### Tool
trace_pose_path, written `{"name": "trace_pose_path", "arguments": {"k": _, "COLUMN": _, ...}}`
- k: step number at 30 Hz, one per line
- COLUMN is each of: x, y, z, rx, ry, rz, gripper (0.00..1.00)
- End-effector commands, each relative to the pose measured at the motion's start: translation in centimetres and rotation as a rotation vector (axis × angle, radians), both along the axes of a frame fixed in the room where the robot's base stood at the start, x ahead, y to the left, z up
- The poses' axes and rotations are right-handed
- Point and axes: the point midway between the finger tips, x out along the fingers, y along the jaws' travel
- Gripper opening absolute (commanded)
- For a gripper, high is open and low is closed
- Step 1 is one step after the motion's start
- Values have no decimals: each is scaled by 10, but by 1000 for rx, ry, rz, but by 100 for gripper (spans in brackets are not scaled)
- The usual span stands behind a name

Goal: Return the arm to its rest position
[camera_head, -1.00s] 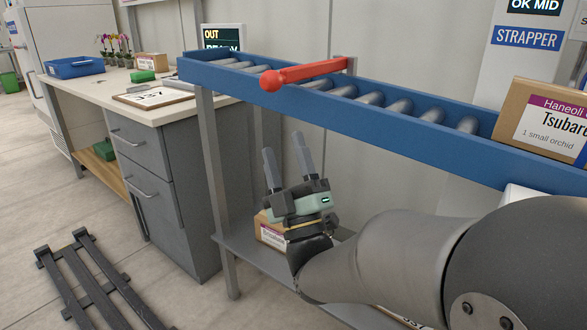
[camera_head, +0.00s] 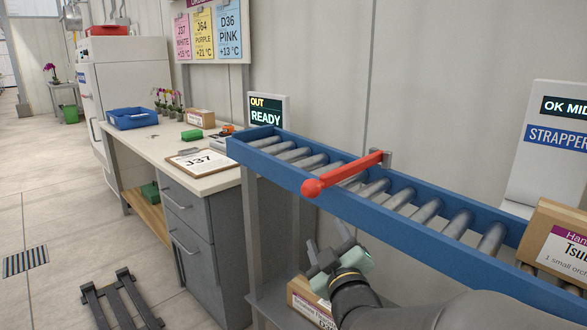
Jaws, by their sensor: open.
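My gripper (camera_head: 328,242) is in the lower middle of the head view, in front of the blue-framed roller conveyor (camera_head: 400,232). Its two fingers point up and stand apart, with nothing between them. My arm comes in from the lower right corner. A cardboard box (camera_head: 308,306) sits low behind the gripper on the conveyor's lower shelf, partly hidden by my arm.
A red bar (camera_head: 345,174) lies across the conveyor. A labelled carton (camera_head: 557,247) stands on the rollers at right. A workbench (camera_head: 225,182) with a blue tray (camera_head: 133,118) and clipboard (camera_head: 203,160) is at left. A black rack (camera_head: 120,301) lies on the floor.

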Motion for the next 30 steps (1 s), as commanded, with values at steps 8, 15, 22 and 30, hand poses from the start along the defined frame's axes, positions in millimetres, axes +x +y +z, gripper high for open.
{"name": "trace_pose_path", "arguments": {"k": 8, "x": -45, "y": -31, "z": 38, "rx": 193, "ry": 676, "rz": -133, "gripper": 57}}
{"name": "trace_pose_path", "arguments": {"k": 15, "x": -144, "y": -54, "z": 75, "rx": 364, "ry": 1225, "rz": -370, "gripper": 57}}
{"name": "trace_pose_path", "arguments": {"k": 22, "x": -226, "y": -64, "z": 113, "rx": 454, "ry": 1562, "rz": -580, "gripper": 57}}
{"name": "trace_pose_path", "arguments": {"k": 30, "x": -247, "y": -65, "z": 117, "rx": 470, "ry": 1644, "rz": -640, "gripper": 57}}
